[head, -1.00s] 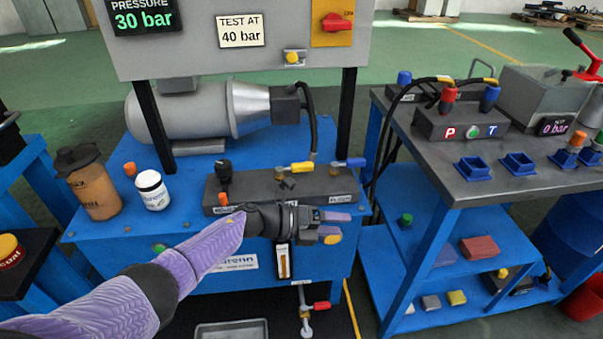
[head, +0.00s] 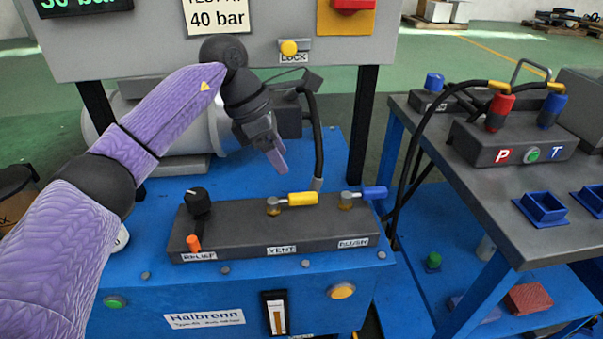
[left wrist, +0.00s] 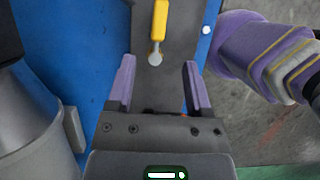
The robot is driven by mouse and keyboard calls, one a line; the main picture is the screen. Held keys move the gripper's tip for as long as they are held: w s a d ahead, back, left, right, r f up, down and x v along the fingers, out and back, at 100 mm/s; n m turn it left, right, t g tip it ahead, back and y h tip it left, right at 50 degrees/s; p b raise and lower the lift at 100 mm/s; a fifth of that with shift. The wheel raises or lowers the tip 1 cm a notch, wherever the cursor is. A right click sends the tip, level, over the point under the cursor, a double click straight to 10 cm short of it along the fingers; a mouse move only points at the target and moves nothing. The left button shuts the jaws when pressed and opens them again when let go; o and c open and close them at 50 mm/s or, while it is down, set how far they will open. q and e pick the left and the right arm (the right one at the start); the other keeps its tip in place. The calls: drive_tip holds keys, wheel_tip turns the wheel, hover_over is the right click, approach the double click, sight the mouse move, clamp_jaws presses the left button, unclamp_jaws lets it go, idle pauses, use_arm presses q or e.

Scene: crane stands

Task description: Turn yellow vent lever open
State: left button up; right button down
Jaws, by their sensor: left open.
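The yellow vent lever (head: 302,198) is on the dark valve block (head: 235,225), above the VENT label. Its handle points right from its pivot, along the block. In the left wrist view the lever (left wrist: 160,20) is just ahead of the fingertips, roughly centred between them and not touched. My left gripper (head: 278,160) hangs above and behind the block in the head view, pointing down. In its own wrist view the left gripper (left wrist: 158,75) is open and empty. My right gripper does not show in the head view; a purple link of mine is at the right of the wrist view.
A blue FLUSH lever (head: 375,192) is right of the vent lever. A black relief knob (head: 197,202) and orange piece (head: 193,243) are at the block's left end. A black hose (head: 319,140) rises behind the block. The grey panel (head: 150,40) stands above.

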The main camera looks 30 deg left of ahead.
sight(302, 195)
use_arm(q)
drive_tip(key=b+x, duration=0.6)
drive_tip(key=x, duration=0.4)
drive_tip(key=shift+a, duration=0.15)
drive_tip(key=shift+r, duration=0.15)
clamp_jaws()
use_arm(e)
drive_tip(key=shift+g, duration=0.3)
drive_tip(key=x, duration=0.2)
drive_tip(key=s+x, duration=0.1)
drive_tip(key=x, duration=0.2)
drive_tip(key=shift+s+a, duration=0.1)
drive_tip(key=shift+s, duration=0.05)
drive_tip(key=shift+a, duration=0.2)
use_arm(q)
drive_tip(key=shift+s, duration=0.1)
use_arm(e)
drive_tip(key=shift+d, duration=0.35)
